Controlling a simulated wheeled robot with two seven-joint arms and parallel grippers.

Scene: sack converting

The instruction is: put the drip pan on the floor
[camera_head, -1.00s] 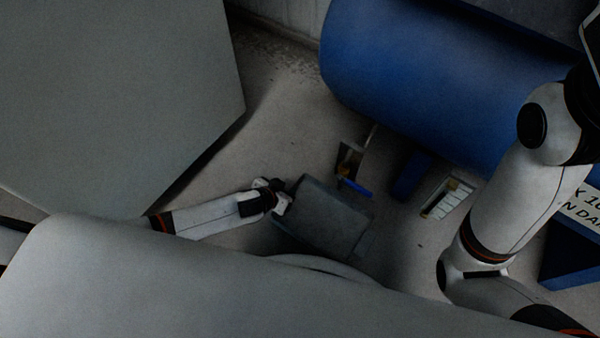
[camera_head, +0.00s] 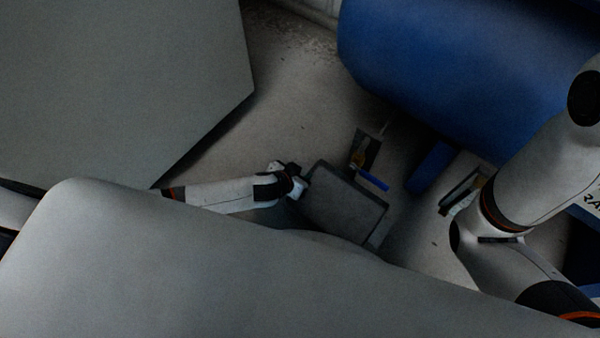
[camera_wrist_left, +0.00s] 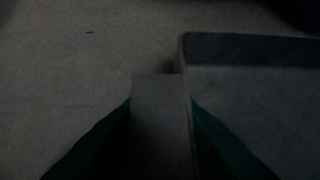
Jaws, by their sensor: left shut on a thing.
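The drip pan (camera_head: 345,205) is a dark grey, shallow rectangular tray low over the floor in the head view. My left gripper (camera_head: 302,183) is at its left upper corner, shut on its edge. In the left wrist view a grey part of the pan (camera_wrist_left: 160,125) lies between the two dark green fingers, and the pan's dark far wall (camera_wrist_left: 250,48) stretches to the right. The pan's near edge is close to my grey body in the head view, and I cannot tell whether its underside touches the floor.
Bare concrete floor (camera_head: 290,105) lies beyond the pan. A large blue cylinder (camera_head: 450,70) stands behind to the right. A small holder with a blue bar (camera_head: 372,180) is close to the pan's far edge. A grey panel (camera_head: 110,80) fills the upper left.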

